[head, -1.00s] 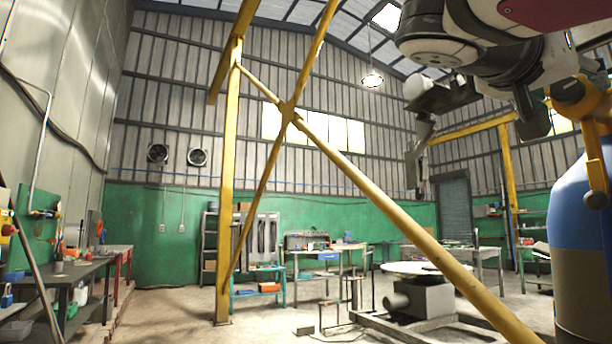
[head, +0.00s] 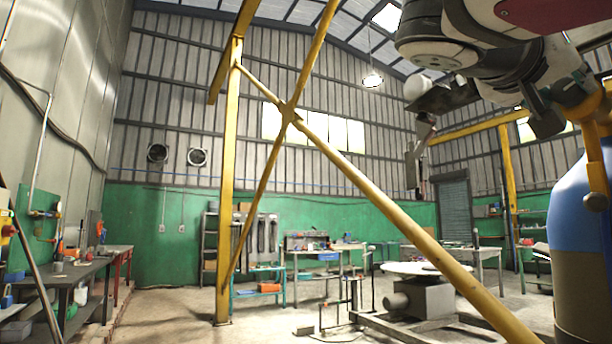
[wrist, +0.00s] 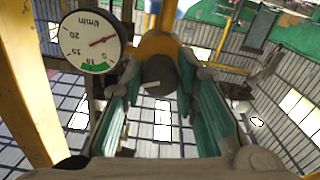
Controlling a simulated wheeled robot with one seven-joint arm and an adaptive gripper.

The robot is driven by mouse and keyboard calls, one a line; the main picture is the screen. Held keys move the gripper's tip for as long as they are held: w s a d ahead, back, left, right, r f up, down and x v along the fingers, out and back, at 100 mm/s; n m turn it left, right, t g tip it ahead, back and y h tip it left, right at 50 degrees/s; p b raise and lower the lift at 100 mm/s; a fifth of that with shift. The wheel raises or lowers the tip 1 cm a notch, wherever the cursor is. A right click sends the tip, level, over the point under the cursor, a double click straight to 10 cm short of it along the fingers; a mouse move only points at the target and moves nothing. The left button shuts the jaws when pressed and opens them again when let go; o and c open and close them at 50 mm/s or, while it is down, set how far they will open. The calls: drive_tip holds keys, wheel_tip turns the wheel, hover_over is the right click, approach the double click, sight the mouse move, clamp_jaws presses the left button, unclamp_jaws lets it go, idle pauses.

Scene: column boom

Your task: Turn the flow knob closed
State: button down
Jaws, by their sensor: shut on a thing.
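The flow knob (wrist: 158,76) is a dark grey round knob with a short white mark, in front of an orange-yellow body (wrist: 160,46) in the wrist view. My gripper (wrist: 161,80) is shut on it, with one finger on each side. A round white l/min gauge (wrist: 92,42) with a red needle and a green band is just left of the knob. The knob is hidden there.
A yellow diagonal brace (head: 385,210) crosses the head view left of the cylinder. A round white table (head: 412,268) on a grey base stands beyond it. A workbench (head: 75,270) lines the left wall.

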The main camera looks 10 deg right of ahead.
drive_tip(key=n+p, duration=0.1)
drive_tip(key=n, duration=0.3)
drive_tip(key=shift+n, duration=0.3)
drive_tip(key=n+p, duration=0.1)
drive_tip(key=n, duration=0.3)
drive_tip(key=shift+r+n+p, duration=0.1)
drive_tip(key=shift+n+p, duration=0.2)
drive_tip(key=shift+p, duration=0.1)
drive_tip(key=n+p, duration=0.2)
drive_tip(key=n, duration=0.2)
drive_tip(key=shift+s+n+p, duration=0.1)
drive_tip(key=shift+n+p, duration=0.2)
drive_tip(key=n+p, duration=0.2)
drive_tip(key=n, duration=0.1)
drive_tip(key=shift+r+n+p, duration=0.1)
drive_tip(key=shift+n+p, duration=0.2)
drive_tip(key=n+p, duration=0.4)
drive_tip(key=shift+n, duration=0.3)
drive_tip(key=n+p, duration=0.3)
drive_tip(key=p, duration=0.1)
drive_tip(key=shift+r+n, duration=0.1)
drive_tip(key=shift+n, duration=0.2)
drive_tip(key=n+p, duration=0.4)
drive_tip(key=p, duration=0.1)
drive_tip(key=shift+n+p, duration=1)
drive_tip(key=shift+p, duration=0.1)
drive_tip(key=shift+f, duration=0.2)
